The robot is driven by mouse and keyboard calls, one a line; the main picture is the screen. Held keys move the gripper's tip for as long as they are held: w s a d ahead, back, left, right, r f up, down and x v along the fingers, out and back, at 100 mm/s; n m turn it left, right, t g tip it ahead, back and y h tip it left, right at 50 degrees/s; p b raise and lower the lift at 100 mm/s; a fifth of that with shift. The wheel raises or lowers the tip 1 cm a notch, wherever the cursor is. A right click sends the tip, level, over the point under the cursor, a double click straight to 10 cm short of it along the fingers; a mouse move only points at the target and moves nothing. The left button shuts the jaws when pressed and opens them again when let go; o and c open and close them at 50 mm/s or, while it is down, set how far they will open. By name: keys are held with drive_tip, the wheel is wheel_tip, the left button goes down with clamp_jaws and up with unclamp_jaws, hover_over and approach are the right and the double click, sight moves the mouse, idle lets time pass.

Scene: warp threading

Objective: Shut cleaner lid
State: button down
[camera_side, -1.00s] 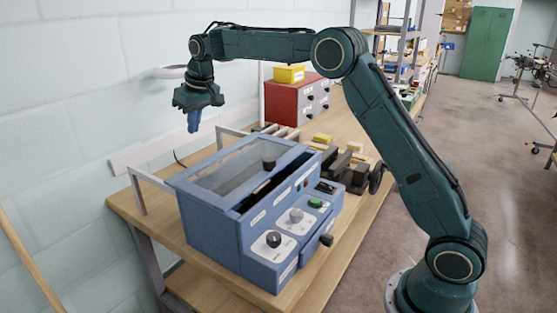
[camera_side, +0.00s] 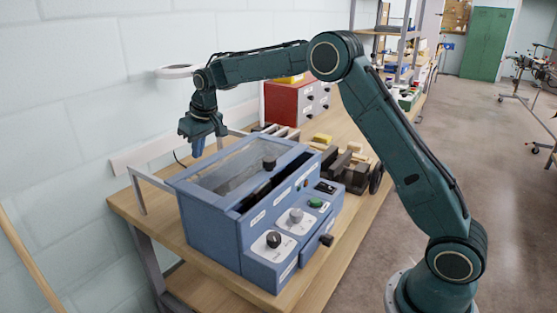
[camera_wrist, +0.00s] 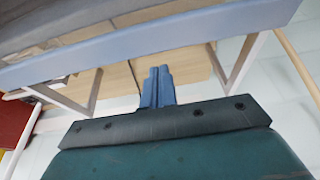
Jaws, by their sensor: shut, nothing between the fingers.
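The cleaner (camera_side: 262,230) is a blue box with knobs on its front, standing on the wooden bench. Its lid (camera_side: 232,172) is a blue frame with a clear window and a dark knob (camera_side: 269,162). The lid lies over the top, and a dark gap shows along its front side. My gripper (camera_side: 197,153) is shut and empty, pointing down beside the back edge of the cleaner. In the wrist view my gripper's blue fingers (camera_wrist: 159,72) are together. The lid's or cleaner's blue edge (camera_wrist: 140,45) runs above them; contact is not clear.
Pale metal brackets (camera_side: 138,188) stand behind the cleaner, close to the wall. A red drawer cabinet (camera_side: 292,100) and dark blocks (camera_side: 352,172) sit farther along the bench (camera_side: 330,270).

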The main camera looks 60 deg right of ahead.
sight(213, 162)
drive_tip(key=shift+s, duration=0.6)
drive_tip(key=shift+s, duration=2.1)
drive_tip(key=shift+s+f, duration=0.1)
drive_tip(key=shift+s, duration=0.25)
